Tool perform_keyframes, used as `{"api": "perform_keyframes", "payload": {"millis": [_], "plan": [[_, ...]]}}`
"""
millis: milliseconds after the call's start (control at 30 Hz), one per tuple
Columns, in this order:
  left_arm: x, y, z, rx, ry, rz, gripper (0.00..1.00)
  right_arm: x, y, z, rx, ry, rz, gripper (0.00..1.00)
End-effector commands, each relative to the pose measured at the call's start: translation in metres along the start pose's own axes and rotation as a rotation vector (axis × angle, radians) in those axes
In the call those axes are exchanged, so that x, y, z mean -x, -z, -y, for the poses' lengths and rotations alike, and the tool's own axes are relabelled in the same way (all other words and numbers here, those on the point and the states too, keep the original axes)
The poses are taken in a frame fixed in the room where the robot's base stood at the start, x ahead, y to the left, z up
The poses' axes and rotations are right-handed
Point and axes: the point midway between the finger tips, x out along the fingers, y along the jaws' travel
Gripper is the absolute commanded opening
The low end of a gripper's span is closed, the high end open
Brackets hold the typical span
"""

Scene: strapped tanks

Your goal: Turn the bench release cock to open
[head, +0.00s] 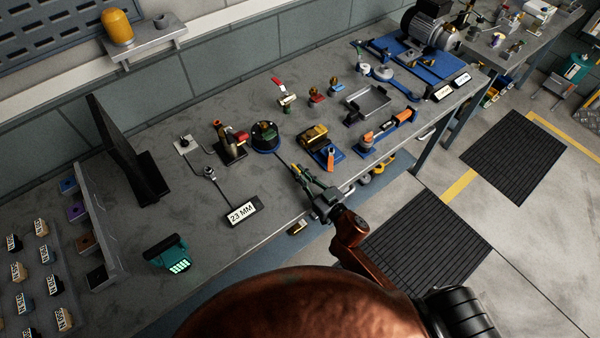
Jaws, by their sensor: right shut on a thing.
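My right gripper (302,176) reaches over the front edge of the bench. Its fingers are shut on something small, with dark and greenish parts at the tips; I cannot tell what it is. A red-handled valve (281,91) stands at the back of the bench, beyond and apart from the gripper. A brass fitting with a red knob (231,143) stands left of a round dark unit on a blue base (265,136). I cannot tell which fitting is the release cock, or whether it is the held thing. My left gripper is not in view.
The bench is clear between the teal device and the display.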

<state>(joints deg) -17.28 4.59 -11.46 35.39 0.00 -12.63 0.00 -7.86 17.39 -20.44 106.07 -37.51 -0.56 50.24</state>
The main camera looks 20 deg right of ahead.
Motion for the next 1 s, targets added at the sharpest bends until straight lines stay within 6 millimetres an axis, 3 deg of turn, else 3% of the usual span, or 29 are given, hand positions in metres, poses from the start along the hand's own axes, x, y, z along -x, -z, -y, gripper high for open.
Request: {"api": "perform_keyframes", "payload": {"millis": [333,600,967,1000], "plan": [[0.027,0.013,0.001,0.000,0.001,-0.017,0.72,-0.002,0.003,-0.004,0.009,0.244,0.002,0.00],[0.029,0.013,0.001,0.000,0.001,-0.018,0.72,-0.002,0.000,-0.006,0.002,0.373,0.001,0.00],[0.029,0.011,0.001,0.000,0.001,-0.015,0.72,-0.001,0.000,-0.008,-0.001,0.380,0.000,0.00],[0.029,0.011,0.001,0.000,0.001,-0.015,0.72,-0.001,0.000,-0.008,-0.001,0.380,0.000,0.11]]}}
